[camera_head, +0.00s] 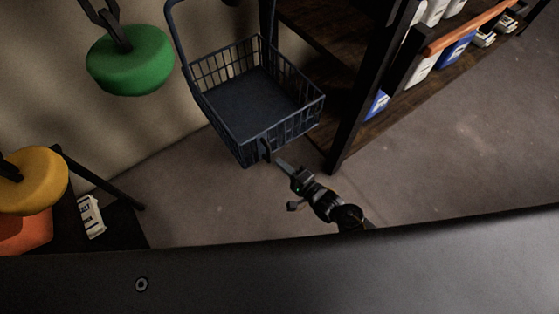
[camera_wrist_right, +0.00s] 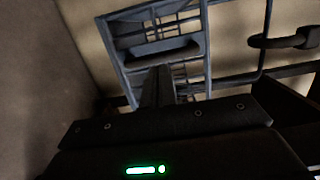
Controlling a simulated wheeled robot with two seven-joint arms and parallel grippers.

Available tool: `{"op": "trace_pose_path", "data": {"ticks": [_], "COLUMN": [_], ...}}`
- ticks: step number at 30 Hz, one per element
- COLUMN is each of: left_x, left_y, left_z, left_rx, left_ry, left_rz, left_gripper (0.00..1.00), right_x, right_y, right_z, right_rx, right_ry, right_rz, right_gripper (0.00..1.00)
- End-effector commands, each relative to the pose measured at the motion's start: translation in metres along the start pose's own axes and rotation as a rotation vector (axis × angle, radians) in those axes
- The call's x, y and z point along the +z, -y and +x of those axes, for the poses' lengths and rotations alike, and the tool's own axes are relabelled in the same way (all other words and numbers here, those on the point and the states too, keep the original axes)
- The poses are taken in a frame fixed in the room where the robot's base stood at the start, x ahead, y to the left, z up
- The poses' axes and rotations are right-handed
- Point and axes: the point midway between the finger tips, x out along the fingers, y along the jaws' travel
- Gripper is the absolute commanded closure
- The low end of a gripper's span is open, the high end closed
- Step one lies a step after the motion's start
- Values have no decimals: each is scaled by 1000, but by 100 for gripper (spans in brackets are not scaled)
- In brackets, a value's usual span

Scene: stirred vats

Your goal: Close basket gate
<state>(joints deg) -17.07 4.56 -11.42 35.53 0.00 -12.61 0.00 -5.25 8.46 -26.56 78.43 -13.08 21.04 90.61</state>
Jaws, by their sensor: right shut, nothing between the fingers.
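The dark blue wire basket (camera_head: 208,98) hangs open-topped in the upper middle of the head view, with a flat, empty floor. Its gate (camera_head: 290,126) is the barred front side towards me, with a dark handle piece near its left end. It looks roughly upright; I cannot tell whether it is fully closed. My right gripper (camera_head: 284,165) is shut and empty, just in front of the gate near that handle. In the right wrist view the shut fingers (camera_wrist_right: 157,86) point at the blue-grey gate panel (camera_wrist_right: 135,68); contact is unclear. My left gripper is not in view.
A dark shelf rack (camera_head: 345,125) with white and blue containers stands right of the basket. A green disc (camera_head: 130,62) hangs at upper left. A yellow disc (camera_head: 32,182) is at the left edge above a dark stand. Grey floor (camera_head: 440,140) is free at right.

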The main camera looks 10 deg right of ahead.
Motion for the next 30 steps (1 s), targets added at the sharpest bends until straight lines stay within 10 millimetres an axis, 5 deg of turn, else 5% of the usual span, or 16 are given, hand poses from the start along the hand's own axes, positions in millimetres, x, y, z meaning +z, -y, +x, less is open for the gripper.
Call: {"op": "trace_pose_path", "data": {"ticks": [13,30], "left_x": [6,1], "left_y": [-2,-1], "left_z": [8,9], "left_rx": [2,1], "left_ry": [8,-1], "left_rz": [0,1], "left_gripper": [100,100], "right_x": [-6,-6], "right_y": [-3,-1], "right_z": [-97,-114], "right_rx": [7,5], "right_ry": [-5,-1], "right_rz": [-2,-2], "right_gripper": [100,100]}}
